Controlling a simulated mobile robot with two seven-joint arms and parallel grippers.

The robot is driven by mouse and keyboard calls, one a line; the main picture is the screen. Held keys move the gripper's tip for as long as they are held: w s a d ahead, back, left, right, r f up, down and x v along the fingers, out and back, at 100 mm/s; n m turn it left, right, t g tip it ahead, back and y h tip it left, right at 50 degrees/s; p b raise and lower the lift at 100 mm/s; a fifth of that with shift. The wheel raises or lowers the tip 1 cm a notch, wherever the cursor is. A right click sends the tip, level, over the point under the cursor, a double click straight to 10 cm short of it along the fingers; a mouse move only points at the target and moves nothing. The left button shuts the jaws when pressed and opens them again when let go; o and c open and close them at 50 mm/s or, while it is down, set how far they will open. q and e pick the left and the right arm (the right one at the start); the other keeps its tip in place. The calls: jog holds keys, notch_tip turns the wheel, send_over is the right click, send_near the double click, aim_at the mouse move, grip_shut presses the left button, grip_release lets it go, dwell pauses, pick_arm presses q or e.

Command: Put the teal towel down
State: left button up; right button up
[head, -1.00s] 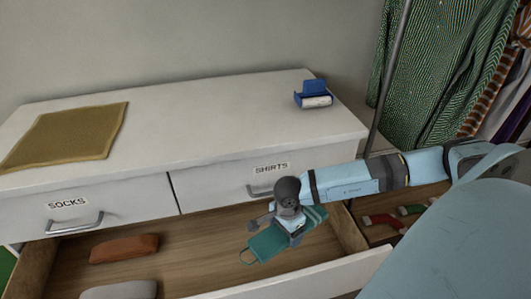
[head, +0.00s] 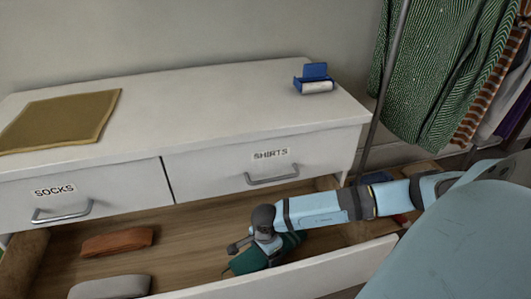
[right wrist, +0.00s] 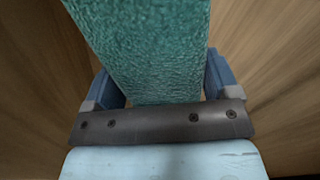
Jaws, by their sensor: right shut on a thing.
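The teal towel (head: 250,261) is folded and is in my right gripper (head: 262,250), low inside the open bottom drawer (head: 200,253). In the right wrist view the towel (right wrist: 145,45) runs between the two blue fingers, with wood on both sides. My right gripper is shut on it. The arm hides part of the towel in the head view, and I cannot tell whether it touches the drawer floor. My left gripper is not in view.
The drawer also holds an orange-brown folded cloth (head: 118,242) and a grey one (head: 110,288) at left. Above are closed drawers labelled SOCKS (head: 62,205) and SHIRTS (head: 270,172). Clothes (head: 435,70) hang at right.

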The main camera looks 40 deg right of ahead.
jog(key=shift+f, duration=0.5)
notch_tip(320, 180, down, 3)
jog(key=shift+r+b, duration=0.1)
jog(key=shift+b, duration=0.65)
jog(key=shift+f, duration=0.45)
jog(key=o, duration=0.9)
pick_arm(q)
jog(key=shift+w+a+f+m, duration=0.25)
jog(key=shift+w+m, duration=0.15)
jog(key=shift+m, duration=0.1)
